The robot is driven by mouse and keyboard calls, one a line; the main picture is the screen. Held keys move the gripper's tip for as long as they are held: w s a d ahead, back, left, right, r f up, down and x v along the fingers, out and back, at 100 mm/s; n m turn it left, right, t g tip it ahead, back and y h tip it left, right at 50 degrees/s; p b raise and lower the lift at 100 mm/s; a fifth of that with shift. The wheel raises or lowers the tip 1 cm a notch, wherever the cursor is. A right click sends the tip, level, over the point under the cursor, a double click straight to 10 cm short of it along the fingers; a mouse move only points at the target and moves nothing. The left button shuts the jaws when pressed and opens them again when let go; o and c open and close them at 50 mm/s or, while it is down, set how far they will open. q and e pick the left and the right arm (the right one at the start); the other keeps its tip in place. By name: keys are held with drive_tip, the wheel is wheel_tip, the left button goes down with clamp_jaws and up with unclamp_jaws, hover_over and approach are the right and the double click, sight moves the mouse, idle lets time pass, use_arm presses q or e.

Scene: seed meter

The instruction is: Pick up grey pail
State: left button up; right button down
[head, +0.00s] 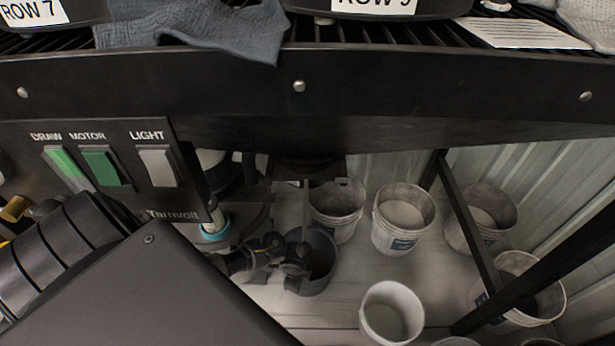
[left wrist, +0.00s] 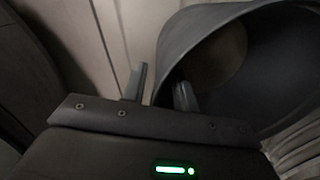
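The dark grey pail (head: 322,256) stands on the floor under the machine, in the lower middle of the head view. My left gripper (head: 290,262) is at its left rim. In the left wrist view the pail (left wrist: 280,65) fills the upper right, with its mouth facing the camera. The two fingers of my left gripper (left wrist: 160,88) stand apart there. One finger is outside the pail and the other is over its mouth, with the rim between them. A gap shows between the outer finger and the wall. My right gripper is not in view.
Several pale pails stand close by, including a white one (head: 391,312) in front and a labelled one (head: 403,220) behind. A black frame leg (head: 470,230) rises to the right. The machine's dark edge (head: 400,90) hangs above, with a switch panel (head: 110,170) at left.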

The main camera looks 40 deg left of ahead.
use_arm(q)
drive_tip(key=shift+c, duration=0.3)
clamp_jaws()
idle(1.1)
